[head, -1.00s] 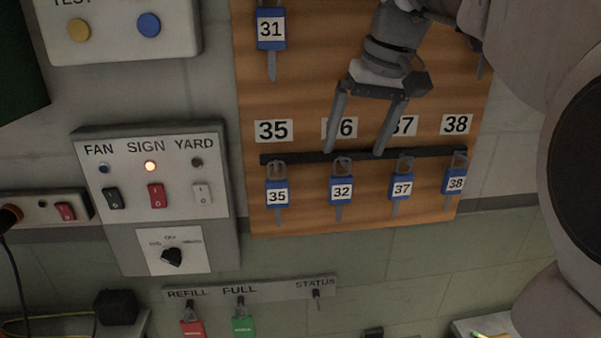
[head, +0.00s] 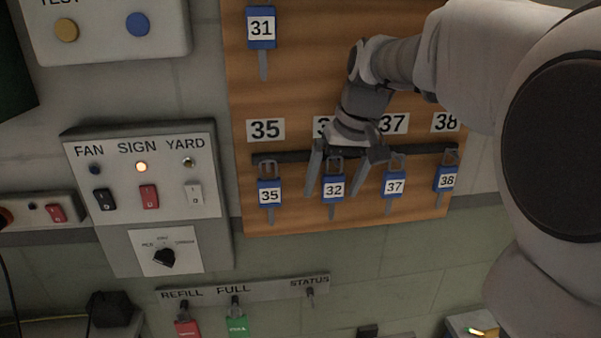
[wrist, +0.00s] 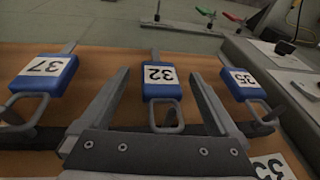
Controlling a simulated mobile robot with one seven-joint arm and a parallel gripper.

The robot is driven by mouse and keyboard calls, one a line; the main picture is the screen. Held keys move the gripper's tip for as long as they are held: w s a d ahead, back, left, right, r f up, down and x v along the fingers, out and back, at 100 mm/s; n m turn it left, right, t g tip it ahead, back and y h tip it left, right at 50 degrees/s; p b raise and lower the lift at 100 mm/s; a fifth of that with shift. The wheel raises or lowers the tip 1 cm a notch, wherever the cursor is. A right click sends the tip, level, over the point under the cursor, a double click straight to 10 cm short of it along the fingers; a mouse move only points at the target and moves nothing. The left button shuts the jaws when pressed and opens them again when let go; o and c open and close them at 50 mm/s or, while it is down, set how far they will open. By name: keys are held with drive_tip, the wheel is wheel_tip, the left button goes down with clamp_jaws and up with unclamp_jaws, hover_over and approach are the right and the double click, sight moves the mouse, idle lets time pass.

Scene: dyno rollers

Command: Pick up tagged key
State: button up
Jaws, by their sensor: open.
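The key with blue tag 32 (head: 333,189) hangs from the dark rail on the wooden board, under the partly hidden label between 35 and 37. My gripper (head: 338,190) is open in front of the board, with one finger left of tag 32 and the other to its right. In the wrist view, tag 32 (wrist: 161,80) lies between the two spread fingers (wrist: 160,82), with a visible gap on each side. Tagged keys 35 (head: 269,192) and 37 (head: 395,185) hang on either side, outside the fingers.
Key 38 (head: 446,179) hangs at the right end of the rail (head: 290,157), and key 31 (head: 261,28) hangs above. A switch box (head: 150,185) is mounted left of the board. Red (head: 187,329) and green (head: 237,326) tags hang below.

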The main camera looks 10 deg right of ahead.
clamp_jaws()
idle(0.3)
drive_tip(key=shift+r, duration=0.2)
drive_tip(key=shift+r, duration=0.65)
drive_tip(key=s+b, duration=0.3)
drive_tip(key=s, duration=1.5)
drive_tip(key=shift+b, duration=0.35)
